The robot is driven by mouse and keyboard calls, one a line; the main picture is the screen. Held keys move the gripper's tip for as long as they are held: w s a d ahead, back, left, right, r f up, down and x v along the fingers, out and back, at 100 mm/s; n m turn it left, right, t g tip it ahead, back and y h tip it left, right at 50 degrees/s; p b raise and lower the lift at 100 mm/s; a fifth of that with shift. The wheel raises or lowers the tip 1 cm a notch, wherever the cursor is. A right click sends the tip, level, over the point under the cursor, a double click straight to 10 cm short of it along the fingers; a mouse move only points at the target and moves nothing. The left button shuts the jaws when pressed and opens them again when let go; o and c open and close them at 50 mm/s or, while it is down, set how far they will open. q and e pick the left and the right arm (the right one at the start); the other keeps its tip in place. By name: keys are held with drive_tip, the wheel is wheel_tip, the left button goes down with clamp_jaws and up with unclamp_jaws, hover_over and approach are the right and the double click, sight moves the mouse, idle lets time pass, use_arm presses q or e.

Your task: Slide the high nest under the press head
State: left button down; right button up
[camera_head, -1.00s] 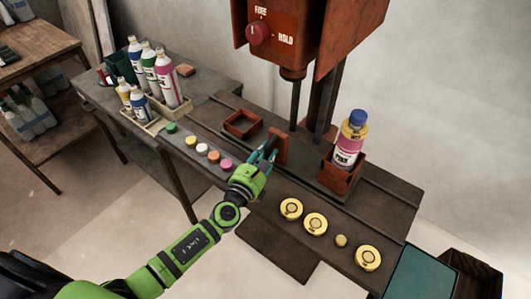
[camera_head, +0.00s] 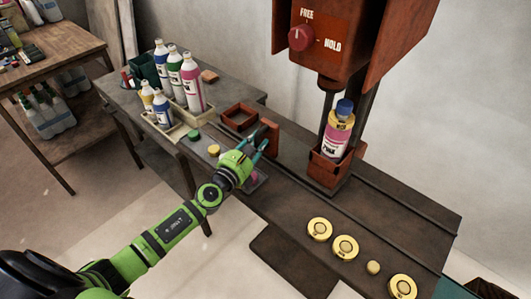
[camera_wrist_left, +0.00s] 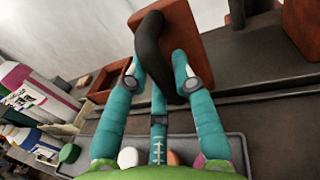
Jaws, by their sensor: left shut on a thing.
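The higher-walled red-brown nest (camera_head: 325,172) holds an upright bottle (camera_head: 337,135) with a blue cap and yellow and pink label. It stands almost below the red press head (camera_head: 345,40). A shallow empty nest (camera_head: 238,117) sits to its left on the same rail. Between them stands an upright red-brown plate (camera_head: 271,135). My left gripper (camera_head: 260,147) is shut on the plate's dark handle, seen in the left wrist view (camera_wrist_left: 152,45), with a finger on each side. The ram tip above the bottle is partly hidden. My right gripper is out of view.
A red knob (camera_head: 301,38) sits by the FREE and HOLD marks. Several yellow discs (camera_head: 345,246) lie at the bench's front right. A tray (camera_head: 170,128) of bottles stands left of the rail. Coloured caps (camera_head: 213,150) lie beside my gripper.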

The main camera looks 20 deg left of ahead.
use_arm(q)
drive_tip(key=a, duration=0.1)
drive_tip(key=w+a+b, duration=0.1)
drive_tip(key=a, duration=0.1)
drive_tip(key=shift+w+a+b, duration=0.25)
drive_tip(key=shift+a+b, duration=0.2)
drive_tip(key=shift+a+r, duration=0.1)
drive_tip(key=shift+a, duration=0.15)
drive_tip(key=shift+w+a, duration=0.1)
drive_tip(key=c, duration=1.3)
unclamp_jaws()
drive_tip(key=o, duration=0.3)
